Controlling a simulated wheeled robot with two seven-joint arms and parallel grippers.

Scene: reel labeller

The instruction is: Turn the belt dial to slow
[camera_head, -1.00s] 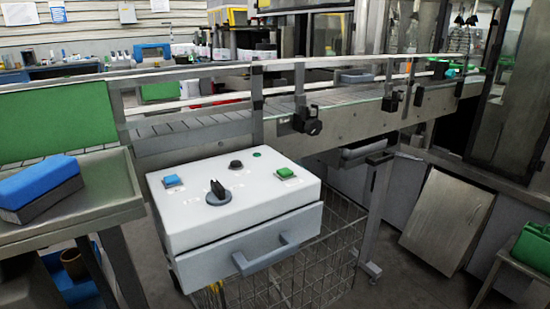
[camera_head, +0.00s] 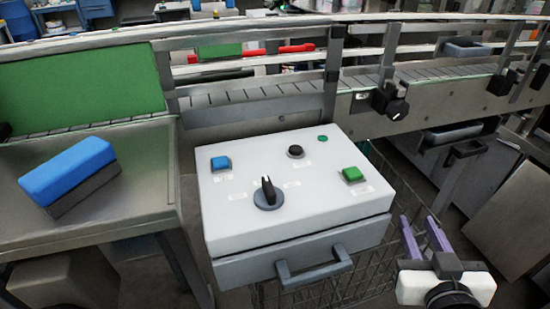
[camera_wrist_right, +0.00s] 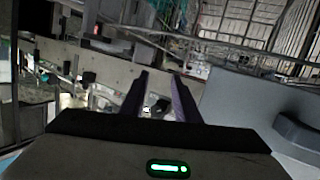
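The belt dial (camera_head: 268,194) is a black pointer knob on a round grey base, on top of the white control box (camera_head: 230,218). Its pointer stands roughly upright in the picture, between small labels that are too small to read. My right gripper (camera_head: 424,235) is at the lower right, beside the box and apart from the dial. Its two purple fingers are spread with nothing between them; they also show in the right wrist view (camera_wrist_right: 160,90), with the grey box side to their right. My left gripper is in neither view.
A blue button (camera_head: 221,163), a black knob (camera_head: 295,151) and a green button (camera_head: 352,174) share the box top. A drawer handle (camera_head: 314,267) sticks out in front. The conveyor (camera_head: 260,110) runs behind. A blue block (camera_head: 68,171) lies on the left metal table (camera_head: 145,190).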

